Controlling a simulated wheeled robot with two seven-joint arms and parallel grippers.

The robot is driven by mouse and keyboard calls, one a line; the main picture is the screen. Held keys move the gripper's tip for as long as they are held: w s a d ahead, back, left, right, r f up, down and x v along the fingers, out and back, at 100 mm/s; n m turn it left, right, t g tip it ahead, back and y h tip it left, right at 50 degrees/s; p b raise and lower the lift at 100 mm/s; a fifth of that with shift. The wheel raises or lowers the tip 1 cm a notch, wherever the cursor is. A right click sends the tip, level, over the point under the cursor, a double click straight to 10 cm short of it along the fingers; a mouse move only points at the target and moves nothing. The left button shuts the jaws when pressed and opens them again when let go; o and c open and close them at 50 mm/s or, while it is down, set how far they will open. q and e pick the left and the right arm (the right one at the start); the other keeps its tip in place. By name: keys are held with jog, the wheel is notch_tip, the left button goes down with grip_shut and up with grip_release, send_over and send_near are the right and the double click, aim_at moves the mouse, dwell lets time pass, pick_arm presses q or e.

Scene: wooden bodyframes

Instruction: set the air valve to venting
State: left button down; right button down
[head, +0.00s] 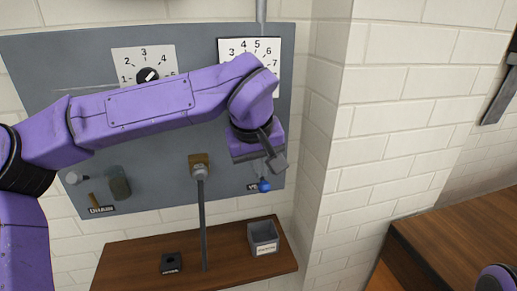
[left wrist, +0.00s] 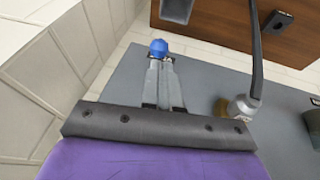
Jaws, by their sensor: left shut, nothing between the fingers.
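A small blue knob (head: 264,186) shows low on the right of the grey panel, beside a small dark label; it also shows in the left wrist view (left wrist: 158,47). I take it for part of the air valve; its label is too small to read, and most of its fitting is hidden. My left gripper (head: 275,162) is shut and empty in front of the panel, just above the knob. In the left wrist view its closed fingers (left wrist: 160,65) point at the knob and their tips appear at it; I cannot tell whether they touch. My right gripper is not in view.
A brass fitting (head: 199,160) with a grey pipe (head: 202,225) stands left of the gripper. Two dial plates (head: 129,58) (head: 275,47) are above, partly behind my arm. A wooden shelf (head: 222,262) below holds a grey bin (head: 263,238) and black block (head: 171,263). A brick wall juts out right.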

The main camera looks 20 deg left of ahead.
aim_at(262, 186)
pick_arm(q)
jog(key=x, duration=0.4)
jog(key=shift+w+f, duration=0.1)
jog(key=shift+d, duration=0.1)
jog(key=shift+f+t+y, duration=0.3)
jog(key=shift+f+t, duration=0.2)
jog(key=shift+f, duration=0.3)
